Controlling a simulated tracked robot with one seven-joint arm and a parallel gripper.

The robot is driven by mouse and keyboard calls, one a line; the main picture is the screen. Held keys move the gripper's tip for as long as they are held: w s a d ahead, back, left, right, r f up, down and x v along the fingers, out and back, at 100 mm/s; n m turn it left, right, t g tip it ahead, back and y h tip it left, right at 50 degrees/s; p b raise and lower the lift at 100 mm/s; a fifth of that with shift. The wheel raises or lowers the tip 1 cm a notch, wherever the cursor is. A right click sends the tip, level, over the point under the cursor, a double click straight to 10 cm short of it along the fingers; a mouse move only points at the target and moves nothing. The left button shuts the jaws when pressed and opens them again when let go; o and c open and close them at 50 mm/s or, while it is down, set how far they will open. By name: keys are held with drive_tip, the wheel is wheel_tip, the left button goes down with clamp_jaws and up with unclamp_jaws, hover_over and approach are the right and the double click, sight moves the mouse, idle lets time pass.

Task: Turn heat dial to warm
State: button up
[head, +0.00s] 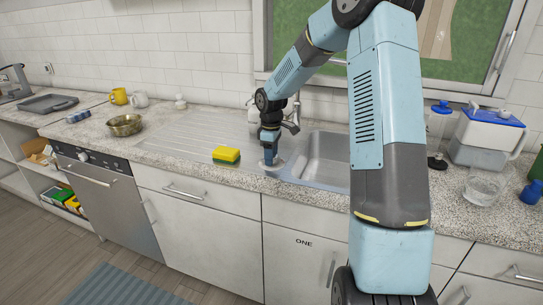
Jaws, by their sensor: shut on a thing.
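My gripper (269,157) points down at the left edge of the sink, just right of the sponge. It is shut on a pale, round, flat thing (279,166), mostly hidden by my gripper; I cannot tell whether this touches the counter. No dial with heat marks can be made out. A small round pale knob (83,156) shows on the dark panel of the silver-fronted appliance (105,192) at the left, under the counter, well away from my gripper. Its markings are too small to read.
A yellow and green sponge (226,155) lies on the drainboard near my gripper. The sink basin (328,155) is to its right.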

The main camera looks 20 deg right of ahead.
drive_tip(key=m, duration=0.5)
drive_tip(key=shift+w+a+r, duration=0.1)
drive_tip(key=shift+w+r, duration=0.05)
drive_tip(key=shift+w, duration=0.05)
drive_tip(key=shift+m, duration=2.3)
drive_tip(key=o, duration=0.7)
drive_tip(key=shift+w, duration=0.1)
drive_tip(key=o, duration=0.3)
wheel_tip(320, 180, up, 14)
drive_tip(key=shift+f, duration=0.25)
